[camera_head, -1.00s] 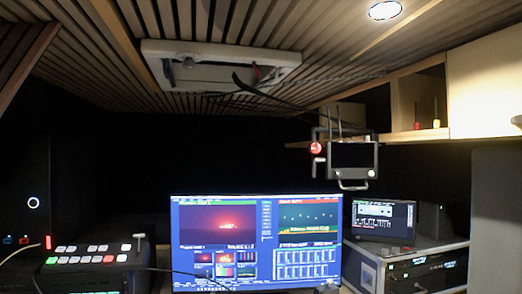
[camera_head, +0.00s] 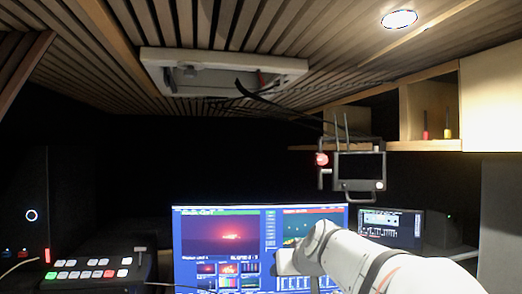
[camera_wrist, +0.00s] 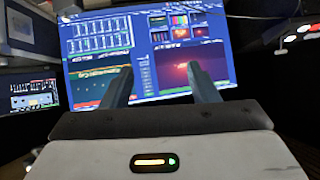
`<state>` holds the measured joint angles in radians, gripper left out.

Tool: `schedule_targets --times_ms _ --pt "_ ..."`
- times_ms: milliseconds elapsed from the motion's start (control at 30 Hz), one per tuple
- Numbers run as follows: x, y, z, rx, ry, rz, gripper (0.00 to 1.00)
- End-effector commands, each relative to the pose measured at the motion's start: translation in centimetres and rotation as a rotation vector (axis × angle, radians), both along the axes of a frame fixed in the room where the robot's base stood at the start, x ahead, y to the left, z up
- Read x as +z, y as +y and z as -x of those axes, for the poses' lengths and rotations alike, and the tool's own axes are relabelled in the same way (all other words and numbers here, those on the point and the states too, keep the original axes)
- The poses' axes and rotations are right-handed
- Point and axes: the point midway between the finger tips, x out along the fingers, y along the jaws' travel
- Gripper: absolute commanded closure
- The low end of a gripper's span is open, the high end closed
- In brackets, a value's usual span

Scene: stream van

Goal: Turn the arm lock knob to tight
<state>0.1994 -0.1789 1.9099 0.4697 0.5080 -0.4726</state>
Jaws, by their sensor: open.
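A round red knob (camera_head: 321,159) sits at the upper left side of a small dark hanging monitor (camera_head: 360,171) in the head view. I take it to be the arm lock knob; its marking is too small to read. My gripper (camera_wrist: 160,82) shows in the wrist view with its two dark fingers apart and nothing between them. It faces the large lit screen (camera_wrist: 151,52). The knob is not visible in the wrist view. In the head view my white arm reaches in from the lower right, below the hanging monitor and apart from the knob.
The large screen (camera_head: 220,222) stands behind my arm. A switcher panel (camera_head: 88,273) with lit buttons is at lower left, and a smaller screen (camera_head: 391,227) at right. A wooden shelf (camera_head: 405,145) is right of the hanging monitor. Cables hang from the ceiling frame (camera_head: 220,68).

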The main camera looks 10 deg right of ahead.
Motion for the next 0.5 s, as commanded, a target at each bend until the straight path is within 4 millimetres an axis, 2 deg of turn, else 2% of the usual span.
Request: schedule_targets --times_ms 33,100,200,300,333,400,500 --pt "4.9 -2.3 -3.1 -0.033 -0.103 0.012 0.46" --pt "10.3 -5.2 -6.3 -0.08 -0.241 0.038 0.46" --pt "16.7 -9.2 -9.3 -0.151 -0.398 0.079 0.46" --pt "21.1 -12.2 -10.7 -0.212 -0.506 0.115 0.46" --pt "21.9 -12.9 -11.0 -0.227 -0.528 0.123 0.46" --pt "23.5 -14.2 -11.3 -0.252 -0.567 0.138 0.46" --pt "24.6 -15.0 -11.9 -0.27 -0.592 0.148 0.46"
